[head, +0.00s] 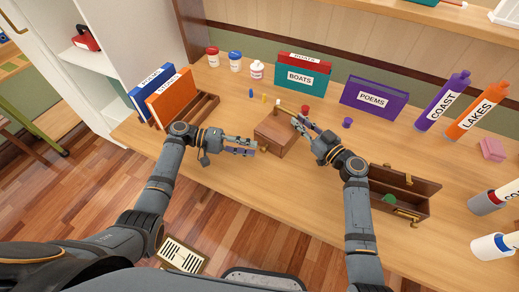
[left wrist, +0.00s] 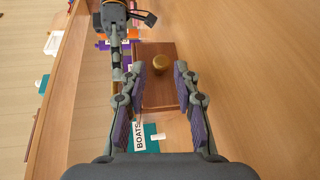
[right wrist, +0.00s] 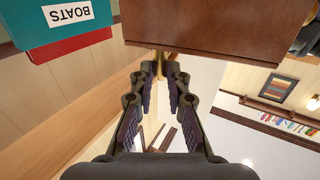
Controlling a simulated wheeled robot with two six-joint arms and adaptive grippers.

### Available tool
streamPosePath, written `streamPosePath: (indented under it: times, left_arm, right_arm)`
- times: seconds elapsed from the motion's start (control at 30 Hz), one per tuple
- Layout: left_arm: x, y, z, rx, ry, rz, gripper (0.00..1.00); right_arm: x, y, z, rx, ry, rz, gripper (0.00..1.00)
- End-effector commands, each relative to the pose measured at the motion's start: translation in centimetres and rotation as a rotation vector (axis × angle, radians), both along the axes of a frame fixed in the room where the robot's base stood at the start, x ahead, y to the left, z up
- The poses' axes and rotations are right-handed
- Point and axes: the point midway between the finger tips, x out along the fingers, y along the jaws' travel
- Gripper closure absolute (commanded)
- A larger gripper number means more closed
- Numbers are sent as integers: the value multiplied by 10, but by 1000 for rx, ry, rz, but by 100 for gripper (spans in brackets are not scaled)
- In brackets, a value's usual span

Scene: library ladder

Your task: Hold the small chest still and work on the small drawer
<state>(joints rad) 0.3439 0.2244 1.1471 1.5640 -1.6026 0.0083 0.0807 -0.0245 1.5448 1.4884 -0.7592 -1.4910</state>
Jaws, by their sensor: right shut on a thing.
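The small chest (head: 275,138) is a brown wooden box on the desk, between my two grippers. My left gripper (head: 254,146) is open at the chest's left side. In the left wrist view a round brass knob (left wrist: 160,65) on a brown wooden face shows ahead, between the parted fingers, apparently not gripped. My right gripper (head: 297,121) is at the chest's right far side, shut on a brass piece (right wrist: 160,62) beside the brown wood, which also shows in the right wrist view (right wrist: 220,25). Its fingers hide most of this piece. I cannot tell which face is the drawer's.
A teal book marked BOATS (head: 301,76) and a purple one (head: 372,98) stand behind. An open wooden box (head: 405,192) lies right of my right arm. An orange book (head: 170,97) stands left. Small jars (head: 235,61) are at the back. The desk's front edge is near.

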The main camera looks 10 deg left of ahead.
Motion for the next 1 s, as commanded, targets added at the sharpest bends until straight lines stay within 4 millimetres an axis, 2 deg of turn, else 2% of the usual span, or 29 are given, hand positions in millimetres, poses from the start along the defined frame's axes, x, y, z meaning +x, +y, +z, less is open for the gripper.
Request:
streamPosePath:
  times: [0.03, 0.1, 0.3, 0.47, 0.77, 0.8, 0.97, 1.0]
  left_arm:
    - [0, 14, 2, 5, 0, 2, 69]
    - [-1, 30, 6, 4, 0, 3, 69]
    - [-2, 62, 13, 2, 0, 2, 69]
    - [-3, 70, 15, 0, 0, 1, 69]
    - [-3, 70, 15, 0, -1, 1, 69]
    - [-3, 70, 15, 0, -1, 1, 69]
    - [-3, 70, 15, -1, 0, 1, 69]
    - [-3, 70, 15, -1, 0, 1, 69]
  right_arm:
    - [0, 0, -1, 0, 1, 0, 100]
    - [0, 0, -1, 1, 2, 0, 100]
    - [0, 0, 0, 1, 2, 0, 100]
    - [0, 0, 0, 1, 1, 0, 100]
    - [0, 0, 0, 1, 1, 0, 100]
    - [0, 0, 0, 1, 1, 0, 81]
    - [0, 0, 0, 1, 1, 0, 59]
    - [0, 0, 0, 1, 1, 0, 58]
